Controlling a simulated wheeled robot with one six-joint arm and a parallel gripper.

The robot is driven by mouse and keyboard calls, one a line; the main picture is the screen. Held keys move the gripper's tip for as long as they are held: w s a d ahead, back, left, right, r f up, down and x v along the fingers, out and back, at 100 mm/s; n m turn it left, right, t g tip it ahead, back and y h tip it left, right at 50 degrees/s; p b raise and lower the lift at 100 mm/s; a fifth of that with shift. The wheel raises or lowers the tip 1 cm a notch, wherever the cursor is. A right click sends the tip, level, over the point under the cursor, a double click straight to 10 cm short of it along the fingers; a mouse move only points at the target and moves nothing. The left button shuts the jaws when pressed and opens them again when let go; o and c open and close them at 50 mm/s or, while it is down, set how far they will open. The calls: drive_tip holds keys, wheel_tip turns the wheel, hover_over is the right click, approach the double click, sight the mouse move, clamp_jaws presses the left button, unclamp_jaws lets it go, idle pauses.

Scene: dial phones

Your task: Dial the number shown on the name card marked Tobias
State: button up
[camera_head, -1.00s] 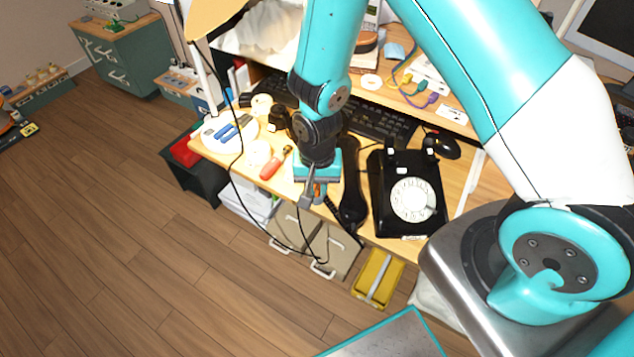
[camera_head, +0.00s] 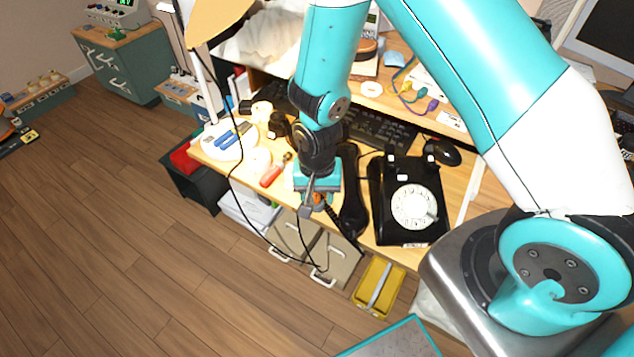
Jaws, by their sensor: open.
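A black rotary phone (camera_head: 384,232) with a white dial (camera_head: 414,206) stands on the wooden desk. Its black handset (camera_head: 352,215) lies off the cradle, on the desk just left of the phone. My gripper (camera_head: 312,208) points down at the desk's front edge, left of the handset. It is open, and I see nothing held in it. A white card (camera_head: 452,121) lies at the back of the desk, partly behind my arm; its writing is too small to read, so I cannot tell whether it is marked Tobias.
A black keyboard (camera_head: 378,132) and mouse (camera_head: 442,152) lie behind the phone. A red-handled screwdriver (camera_head: 271,177) and a white lamp base (camera_head: 222,148) are at the left. A yellow bin (camera_head: 378,287) stands below the desk's front edge.

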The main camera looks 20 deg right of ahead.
wheel_tip(320, 180, up, 17)
drive_tip(key=p, duration=0.1)
drive_tip(key=shift+r+p, duration=0.15)
drive_tip(key=shift+p, duration=0.15)
idle(0.4)
drive_tip(key=s+a+r+n+y+p, duration=0.2)
drive_tip(key=s+r+n+p, duration=0.1)
drive_tip(key=s+r+n, duration=0.3)
drive_tip(key=s+a+r+n+y+p, duration=0.2)
drive_tip(key=s+r+n, duration=0.4)
drive_tip(key=s+r, duration=0.4)
wheel_tip(320, 180, up, 5)
drive_tip(key=shift+s+a+r+p, duration=0.1)
drive_tip(key=shift+s+a+p, duration=0.1)
drive_tip(key=shift+s+p, duration=0.3)
